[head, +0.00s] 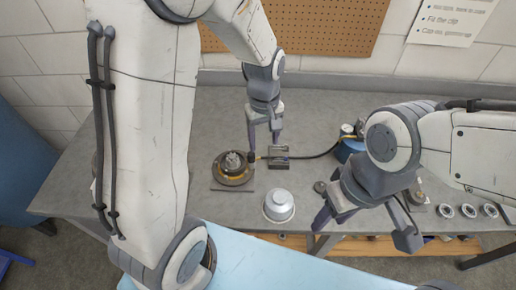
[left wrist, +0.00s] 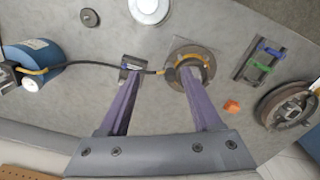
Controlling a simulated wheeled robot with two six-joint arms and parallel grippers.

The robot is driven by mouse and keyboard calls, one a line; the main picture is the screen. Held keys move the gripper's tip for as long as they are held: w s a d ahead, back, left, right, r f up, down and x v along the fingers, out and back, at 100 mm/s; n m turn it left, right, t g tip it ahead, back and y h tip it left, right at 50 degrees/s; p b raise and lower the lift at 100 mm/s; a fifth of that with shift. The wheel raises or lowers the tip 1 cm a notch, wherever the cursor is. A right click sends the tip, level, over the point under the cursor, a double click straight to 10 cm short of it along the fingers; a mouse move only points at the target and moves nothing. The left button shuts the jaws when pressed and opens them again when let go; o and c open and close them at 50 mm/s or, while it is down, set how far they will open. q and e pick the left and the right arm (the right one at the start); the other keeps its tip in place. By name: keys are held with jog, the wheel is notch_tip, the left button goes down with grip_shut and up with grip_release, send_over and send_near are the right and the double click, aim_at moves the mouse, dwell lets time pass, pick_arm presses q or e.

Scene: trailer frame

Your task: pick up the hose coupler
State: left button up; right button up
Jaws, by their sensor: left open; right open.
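The hose coupler (left wrist: 160,72) is a small brass-coloured end on a black hose. The hose passes over a dark block (left wrist: 132,62), and the coupler sticks out toward a round fitting on a square plate (left wrist: 207,54). In the head view the coupler (head: 257,157) lies between the block (head: 279,163) and the round fitting (head: 233,169). My left gripper (head: 264,142) points down above it, open and empty. In the left wrist view its fingers (left wrist: 160,76) stand on either side of the coupler. My right gripper (head: 365,226) is open and empty over the front right of the bench.
A blue canister (head: 350,149) at the hose's other end stands behind my right gripper. A silver cup (head: 279,206) stands in front of the block. Several metal rings (head: 468,210) lie at right. An orange piece (left wrist: 232,106) and a reel (left wrist: 287,105) show in the left wrist view.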

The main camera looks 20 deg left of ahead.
pick_arm(q)
jog(key=w+a+f+n, duration=0.3)
jog(key=a, duration=0.2)
jog(key=n+p, duration=0.1)
send_over(251, 154)
notch_tip(251, 154, down, 5)
jog(key=shift+s+a+r, duration=0.1)
jog(key=shift+s+r, duration=0.05)
jog(key=shift+f, duration=0.5)
jog(key=f+p, duration=0.1)
jog(key=f, duration=0.1)
jog(key=f+p, duration=0.1)
jog(key=f, duration=0.1)
jog(key=shift+w, duration=0.2)
jog(key=shift+f, duration=0.55)
grip_shut()
